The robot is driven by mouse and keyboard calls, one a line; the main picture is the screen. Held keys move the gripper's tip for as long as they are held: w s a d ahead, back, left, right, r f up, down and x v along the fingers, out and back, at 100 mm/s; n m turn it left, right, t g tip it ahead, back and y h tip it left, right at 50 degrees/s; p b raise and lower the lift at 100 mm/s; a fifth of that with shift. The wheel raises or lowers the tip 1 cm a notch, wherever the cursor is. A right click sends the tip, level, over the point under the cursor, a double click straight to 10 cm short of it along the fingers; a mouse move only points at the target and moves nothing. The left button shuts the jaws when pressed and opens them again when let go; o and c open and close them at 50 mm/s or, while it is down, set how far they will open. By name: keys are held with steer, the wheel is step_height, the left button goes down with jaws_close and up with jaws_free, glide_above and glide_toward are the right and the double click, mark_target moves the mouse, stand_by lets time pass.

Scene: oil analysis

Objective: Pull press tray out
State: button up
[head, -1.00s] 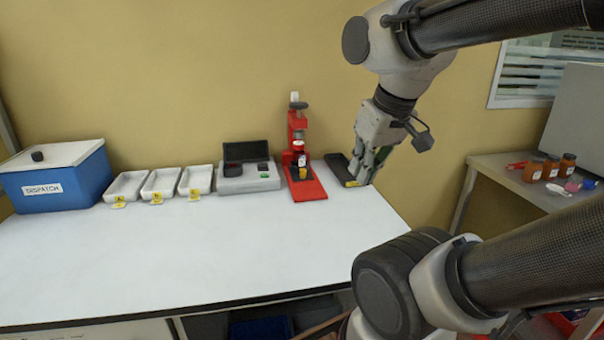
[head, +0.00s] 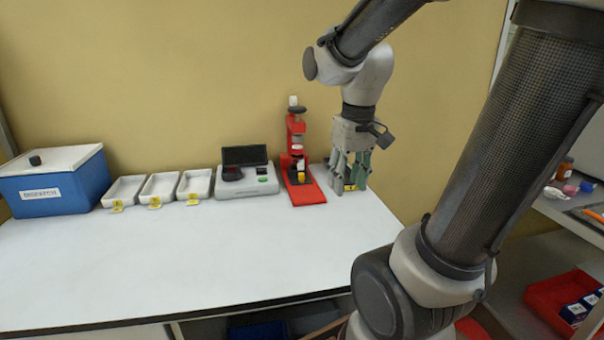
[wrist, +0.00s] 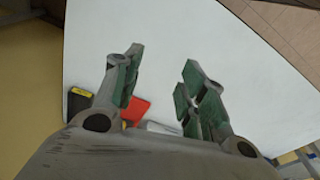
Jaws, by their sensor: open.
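The red press (head: 296,130) stands at the back of the white table, with its flat red tray (head: 308,196) at its foot. A small yellow item (head: 301,178) is at the press, above the tray. My gripper (head: 350,190) is open, fingers down, just right of the red tray. It is over a dark tray with a yellow label, mostly hidden behind the fingers. In the wrist view my open gripper (wrist: 160,62) has only white table between its fingertips. A red part (wrist: 137,110) shows behind the left finger, with the dark tray (wrist: 78,103) farther left.
A grey instrument (head: 248,186) stands left of the press. Several white dishes (head: 158,186) with yellow tags and a blue DISPATCH box (head: 58,185) are farther left. The front of the white table (head: 170,255) is clear. A side bench with small items stands at right.

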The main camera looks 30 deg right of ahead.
glide_toward(302, 173)
steer(key=shift+t, duration=0.4)
steer(key=s+f, duration=0.1)
steer(key=s, duration=0.2)
steer(key=s+a+f, duration=0.1)
steer(key=s+f, duration=0.1)
steer(key=s, duration=0.1)
steer(key=s+f, duration=0.1)
steer(key=s, duration=0.2)
steer(key=shift+s+a+f, duration=0.35)
steer(key=w+d+r+t, duration=0.1)
steer(key=w+r+t, duration=0.15)
steer(key=w, duration=0.45)
steer(key=x, duration=0.7)
steer(key=shift+w+d+f, duration=0.2)
jaws_close()
